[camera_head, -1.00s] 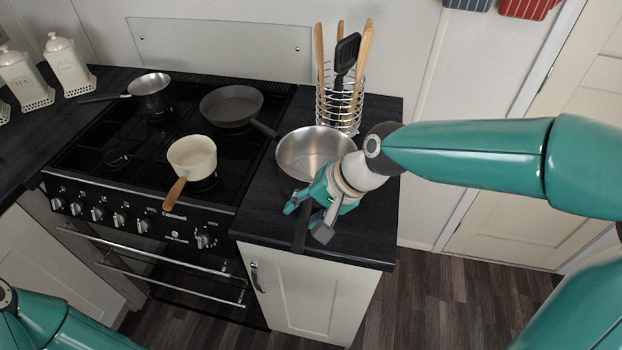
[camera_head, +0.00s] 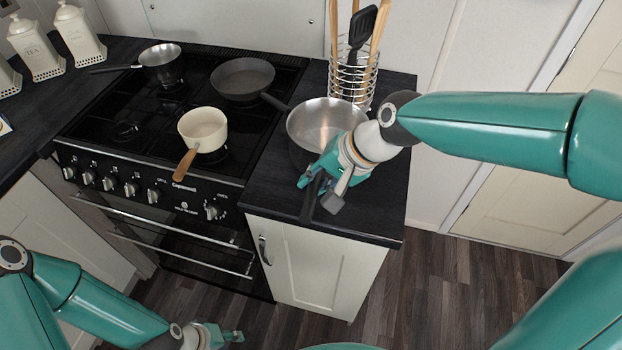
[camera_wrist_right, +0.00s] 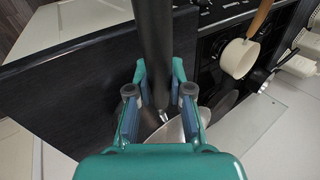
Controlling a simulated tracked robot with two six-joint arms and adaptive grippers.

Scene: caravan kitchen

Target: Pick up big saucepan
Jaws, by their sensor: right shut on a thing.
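The big saucepan (camera_head: 318,120) is a shiny steel pan on the dark counter to the right of the stove, in front of the utensil rack. Its black handle (camera_head: 308,205) points toward the counter's front edge. My right gripper (camera_head: 322,192) is shut on this handle. In the right wrist view the dark handle (camera_wrist_right: 153,50) runs between the two fingers of my right gripper (camera_wrist_right: 160,95), and part of the steel pan (camera_wrist_right: 172,135) shows below. My left gripper (camera_head: 232,337) is low at the bottom of the head view, away from the counter; its fingers are too small to read.
The stove (camera_head: 120,120) holds a cream saucepan (camera_head: 203,130), a dark frying pan (camera_head: 243,78) and a small steel pan (camera_head: 160,65). A wire utensil rack (camera_head: 352,80) stands close behind the big saucepan. Cream canisters (camera_head: 80,35) stand at the far left.

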